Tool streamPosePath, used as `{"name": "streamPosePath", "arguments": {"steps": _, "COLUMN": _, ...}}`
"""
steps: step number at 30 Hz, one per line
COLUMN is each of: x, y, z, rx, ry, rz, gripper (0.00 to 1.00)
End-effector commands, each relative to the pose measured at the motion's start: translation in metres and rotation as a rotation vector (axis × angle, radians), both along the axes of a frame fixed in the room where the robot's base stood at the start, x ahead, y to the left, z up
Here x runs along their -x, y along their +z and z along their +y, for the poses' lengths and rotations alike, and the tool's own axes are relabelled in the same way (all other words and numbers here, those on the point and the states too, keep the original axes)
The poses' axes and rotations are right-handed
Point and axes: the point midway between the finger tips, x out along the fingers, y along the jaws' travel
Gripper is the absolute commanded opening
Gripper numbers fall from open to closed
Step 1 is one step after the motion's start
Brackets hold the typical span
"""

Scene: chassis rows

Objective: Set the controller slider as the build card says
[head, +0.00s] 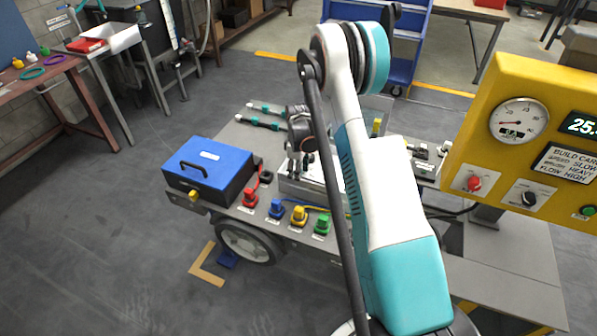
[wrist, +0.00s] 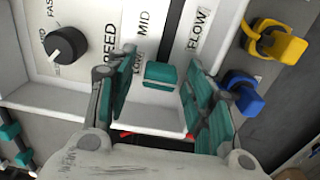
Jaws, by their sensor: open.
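The build card (head: 569,165) on the yellow panel reads speed slow, brush heavy, flow high. The white controller (head: 318,180) lies on the grey cart, partly hidden behind my arm. In the wrist view its face shows a black speed knob (wrist: 68,44) and a dark slot (wrist: 172,40) between the MID and FLOW labels. A teal block (wrist: 162,75), seemingly the slider's cap, is near the LOW label. My gripper (wrist: 165,95) is open, with its teal-padded fingers on either side of this block. I cannot tell whether they touch it. My gripper (head: 300,150) is above the controller in the head view.
Yellow (head: 299,214), blue (head: 276,208), red (head: 249,197) and green (head: 322,224) plugs line the cart's front edge. A blue box (head: 210,170) stands at left. The yellow panel (head: 500,85) stands at right. Open floor (head: 90,230) lies left of the cart.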

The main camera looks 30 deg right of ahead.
Motion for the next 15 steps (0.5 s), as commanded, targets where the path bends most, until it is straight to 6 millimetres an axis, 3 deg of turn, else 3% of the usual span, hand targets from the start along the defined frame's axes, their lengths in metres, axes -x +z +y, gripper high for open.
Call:
{"name": "streamPosePath", "arguments": {"steps": 1, "x": 0.000, "y": 0.000, "z": 0.000, "rx": 0.000, "ry": 0.000, "rz": 0.000, "gripper": 0.48}}
{"name": "streamPosePath", "arguments": {"steps": 7, "x": 0.000, "y": 0.000, "z": 0.000, "rx": 0.000, "ry": 0.000, "rz": 0.000, "gripper": 0.03}}
{"name": "streamPosePath", "arguments": {"steps": 15, "x": 0.011, "y": 0.000, "z": -0.010, "rx": 0.000, "ry": -0.003, "rz": 0.000, "gripper": 0.00}}
